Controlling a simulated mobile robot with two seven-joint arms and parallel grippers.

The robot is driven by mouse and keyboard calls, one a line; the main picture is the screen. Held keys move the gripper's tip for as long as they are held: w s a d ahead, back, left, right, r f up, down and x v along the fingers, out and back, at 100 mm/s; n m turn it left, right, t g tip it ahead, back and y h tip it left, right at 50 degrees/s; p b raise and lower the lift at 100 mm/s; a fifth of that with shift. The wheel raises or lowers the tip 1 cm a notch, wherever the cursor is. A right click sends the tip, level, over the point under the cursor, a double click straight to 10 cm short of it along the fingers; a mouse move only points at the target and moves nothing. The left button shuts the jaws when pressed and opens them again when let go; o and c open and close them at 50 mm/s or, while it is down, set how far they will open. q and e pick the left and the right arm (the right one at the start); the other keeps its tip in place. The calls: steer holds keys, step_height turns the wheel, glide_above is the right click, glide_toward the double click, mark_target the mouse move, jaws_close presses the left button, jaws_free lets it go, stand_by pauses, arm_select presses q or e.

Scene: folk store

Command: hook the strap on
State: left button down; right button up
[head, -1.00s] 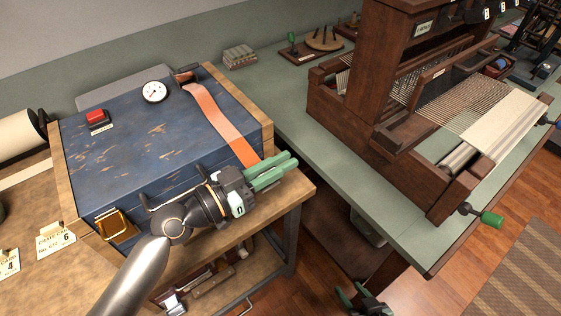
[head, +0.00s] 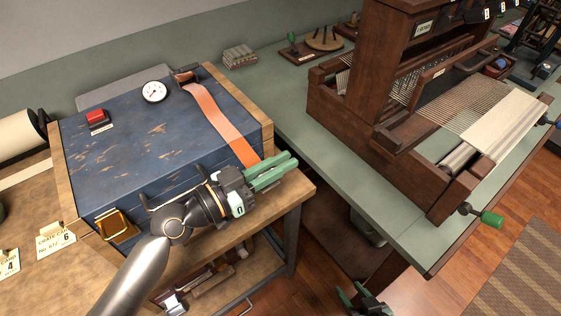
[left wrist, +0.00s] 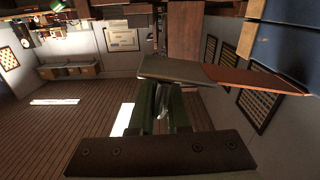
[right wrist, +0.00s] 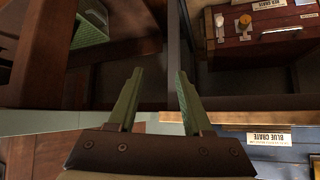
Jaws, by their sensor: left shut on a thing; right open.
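My left gripper (head: 278,168) is at the crate's front right corner, shut on the strap's end. In the left wrist view the strap (left wrist: 245,78) stretches from a grey end piece (left wrist: 176,69) at the fingertips toward the crate. A brass hook or buckle (head: 116,226) is on the crate's front face at the left. My right gripper (head: 364,300) is open and empty, low at the picture's bottom edge.
A wooden loom (head: 400,110) stands on the green table (head: 290,117) at right. A gauge (head: 153,91) and a red button (head: 97,117) sit on the lid.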

arm_select(q)
steer(key=shift+d, duration=0.1)
steer(key=f+m+b, duration=0.2)
steer(key=b, duration=0.1)
steer(key=f+m+b, duration=0.2)
steer(key=b, duration=0.2)
steer(key=f+m+b, duration=0.2)
steer(key=f+b, duration=0.1)
steer(key=b, duration=0.1)
steer(key=shift+w+a, duration=0.2)
steer(key=shift+a, duration=0.05)
steer(key=shift+w+f+m+b, duration=0.15)
steer(key=shift+f+m+b, duration=0.05)
steer(key=shift+m+b, duration=0.3)
steer(key=shift+a, duration=0.1)
arm_select(e)
steer(key=w+a+f, duration=0.1)
steer(key=a+f, duration=0.2)
steer(key=f, duration=0.6)
steer(key=shift+w+a+f+n+y, duration=0.15)
steer(key=shift+w+n+y, duration=0.15)
steer(key=shift+y, duration=0.1)
steer(key=shift+w, duration=0.15)
